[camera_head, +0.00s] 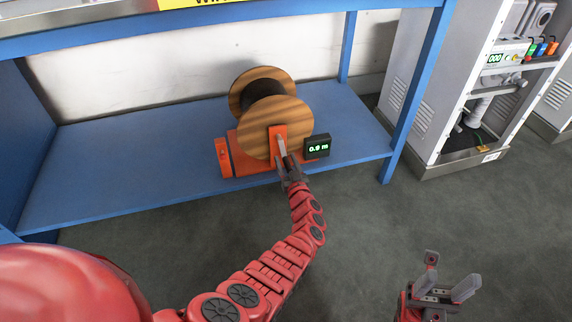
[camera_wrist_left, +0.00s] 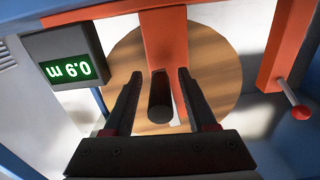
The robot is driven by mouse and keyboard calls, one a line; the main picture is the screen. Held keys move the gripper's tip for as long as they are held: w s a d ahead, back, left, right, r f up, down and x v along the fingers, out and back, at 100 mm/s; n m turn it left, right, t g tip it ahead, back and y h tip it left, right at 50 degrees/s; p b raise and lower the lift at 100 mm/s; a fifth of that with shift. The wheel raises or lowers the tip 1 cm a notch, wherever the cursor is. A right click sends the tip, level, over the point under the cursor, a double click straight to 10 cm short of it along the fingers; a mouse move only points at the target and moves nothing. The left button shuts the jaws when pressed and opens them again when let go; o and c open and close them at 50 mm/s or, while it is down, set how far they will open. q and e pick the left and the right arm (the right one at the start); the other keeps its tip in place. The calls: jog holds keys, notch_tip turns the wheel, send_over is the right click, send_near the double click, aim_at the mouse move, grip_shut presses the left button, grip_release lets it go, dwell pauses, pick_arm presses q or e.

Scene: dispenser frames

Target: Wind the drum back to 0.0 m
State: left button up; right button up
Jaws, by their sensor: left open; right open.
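The wooden drum (camera_head: 275,112) stands on its orange stand (camera_head: 232,155) on the blue shelf; its near flange also shows in the left wrist view (camera_wrist_left: 218,65). The small black display (camera_head: 317,147) beside it reads 0.9 m, and shows upside down in the left wrist view (camera_wrist_left: 66,57). My left gripper (camera_head: 286,163) is open at the drum's front. In the left wrist view its two fingers (camera_wrist_left: 158,95) stand on either side of a dark grip (camera_wrist_left: 160,112); contact cannot be told. My right gripper (camera_head: 446,283) is open and empty above the floor.
The blue shelf (camera_head: 110,170) is clear left of the drum. A blue post (camera_head: 411,95) stands to its right. A grey cabinet (camera_head: 440,60) with a small green display stands further right.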

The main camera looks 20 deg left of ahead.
pick_arm(q)
grip_shut()
dwell(0.3)
dwell(1.2)
